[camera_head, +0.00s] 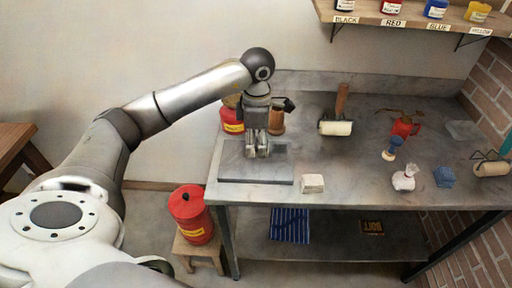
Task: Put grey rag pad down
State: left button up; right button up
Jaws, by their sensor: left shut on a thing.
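My left gripper (258,152) reaches in from the left and points down, just above a flat grey slab (240,172) at the table's left end. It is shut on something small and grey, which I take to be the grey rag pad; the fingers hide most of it. A darker grey patch shows on the slab beside the fingers, and I cannot tell whether it is pad or shadow. I cannot tell whether the held thing touches the slab. My right gripper is not in view.
Behind the gripper stand a red can (232,126) and a wooden-handled tool (277,123). A white block (312,184) lies right of the slab. A roller (337,128), red oil can (405,127), blue brush (392,149), white bundle (404,180) and blue block (444,177) stand farther right.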

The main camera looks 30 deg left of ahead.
aim_at(256, 158)
pick_arm(q)
jog(key=shift+w+a+f, duration=0.35)
jog(key=shift+w+f, duration=0.1)
jog(key=shift+f, duration=0.2)
jog(key=shift+w+a+f, duration=0.3)
jog(key=shift+w+f, duration=0.1)
jog(key=shift+f, duration=0.2)
jog(key=shift+w+a+f, duration=0.1)
jog(key=shift+f, duration=0.1)
jog(key=shift+a+f+p, duration=0.1)
jog(key=shift+f+p, duration=0.2)
jog(key=shift+p, duration=0.1)
notch_tip(256, 158, down, 2)
jog(key=shift+f+p, duration=0.15)
jog(key=shift+p, duration=0.45)
jog(key=shift+w+f, duration=0.1)
jog(key=shift+f, duration=0.25)
jog(key=o, duration=1)
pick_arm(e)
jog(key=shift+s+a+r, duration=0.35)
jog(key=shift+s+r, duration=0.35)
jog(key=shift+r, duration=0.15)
